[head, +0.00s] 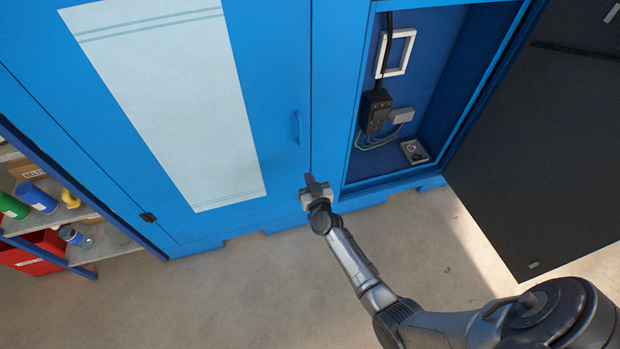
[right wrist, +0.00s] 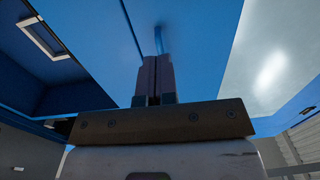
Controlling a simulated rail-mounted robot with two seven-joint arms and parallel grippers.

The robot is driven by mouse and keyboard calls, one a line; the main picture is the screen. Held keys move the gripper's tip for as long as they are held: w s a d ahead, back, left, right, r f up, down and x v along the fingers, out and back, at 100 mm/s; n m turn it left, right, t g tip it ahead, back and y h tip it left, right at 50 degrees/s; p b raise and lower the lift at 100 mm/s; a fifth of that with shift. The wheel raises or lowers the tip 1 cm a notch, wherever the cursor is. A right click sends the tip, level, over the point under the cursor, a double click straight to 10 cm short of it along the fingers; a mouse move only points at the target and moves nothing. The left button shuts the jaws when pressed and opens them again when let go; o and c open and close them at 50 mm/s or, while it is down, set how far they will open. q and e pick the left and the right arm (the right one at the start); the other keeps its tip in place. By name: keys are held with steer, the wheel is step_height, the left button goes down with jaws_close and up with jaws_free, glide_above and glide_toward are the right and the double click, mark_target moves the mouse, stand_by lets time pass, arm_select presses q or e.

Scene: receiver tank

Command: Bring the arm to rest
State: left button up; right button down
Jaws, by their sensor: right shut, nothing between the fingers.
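My right gripper (head: 315,187) is in front of the blue cabinet (head: 268,60), near the lower left corner of its open compartment. In the right wrist view its two fingers (right wrist: 154,80) are together and empty. A blue door handle (head: 298,127) is on the closed door, above the gripper in the head view. The handle also shows in the right wrist view (right wrist: 159,40), just beyond the fingertips; a gap cannot be judged there. My right arm reaches in from the lower right. My left gripper is not in view.
The compartment's dark door (head: 545,150) stands open at the right. Inside are a black box (head: 375,110) with cables and a white frame (head: 397,52). A shelf (head: 105,245) with cans and a red bin (head: 30,255) stands at the left. Floor (head: 240,300) in front is clear.

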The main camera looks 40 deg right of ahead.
steer(key=shift+s+a, duration=0.3)
steer(key=shift+s, duration=0.25)
steer(key=shift+w, duration=0.1)
